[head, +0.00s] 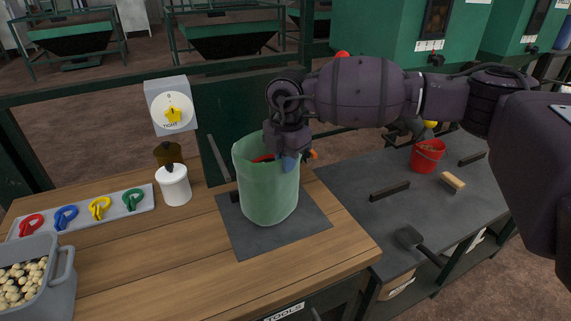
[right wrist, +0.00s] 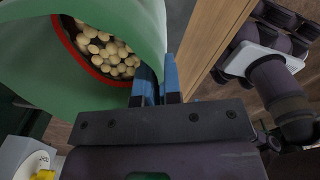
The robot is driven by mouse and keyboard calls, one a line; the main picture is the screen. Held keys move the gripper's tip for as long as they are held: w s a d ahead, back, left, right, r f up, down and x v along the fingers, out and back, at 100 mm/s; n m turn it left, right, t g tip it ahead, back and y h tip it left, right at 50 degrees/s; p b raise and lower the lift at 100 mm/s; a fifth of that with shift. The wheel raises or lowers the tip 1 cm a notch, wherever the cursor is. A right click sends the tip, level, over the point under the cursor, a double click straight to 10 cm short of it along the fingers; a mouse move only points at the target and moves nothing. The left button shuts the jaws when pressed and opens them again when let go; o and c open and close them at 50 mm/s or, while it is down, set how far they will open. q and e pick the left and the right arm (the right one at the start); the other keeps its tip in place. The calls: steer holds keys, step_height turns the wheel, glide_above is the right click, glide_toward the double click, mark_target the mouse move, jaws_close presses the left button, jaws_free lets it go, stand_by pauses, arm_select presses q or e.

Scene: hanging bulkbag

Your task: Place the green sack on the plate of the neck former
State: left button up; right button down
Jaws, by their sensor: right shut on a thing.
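The green sack (head: 268,190) stands upright and open-topped over the dark square plate (head: 308,226) on the wooden bench. I cannot tell whether its base touches the plate. A dark slanted post (head: 219,157) rises behind the sack at its left. My right gripper (head: 290,162) is at the sack's right rim. In the right wrist view its blue fingers (right wrist: 158,86) are shut on the rim of the green sack (right wrist: 95,14). A red ring (right wrist: 88,66) and several pale balls (right wrist: 108,52) show inside the sack. My left gripper is not in view.
A white lidded pot (head: 174,186), a dial box (head: 171,106) and a tray of coloured clips (head: 83,213) are at the left. A grey bin of balls (head: 66,283) is front left. A red bucket (head: 427,156), brush (head: 453,181) and dark bar (head: 390,190) lie right.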

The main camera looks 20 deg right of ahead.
steer(key=shift+f, duration=0.25)
steer(key=shift+r, duration=0.1)
steer(key=c, duration=1.3)
jaws_free()
steer(key=shift+f, duration=0.25)
step_height(320, 180, up, 12)
steer(key=p, duration=0.1)
steer(key=shift+s+r+p, duration=0.15)
steer(key=shift+p, duration=0.25)
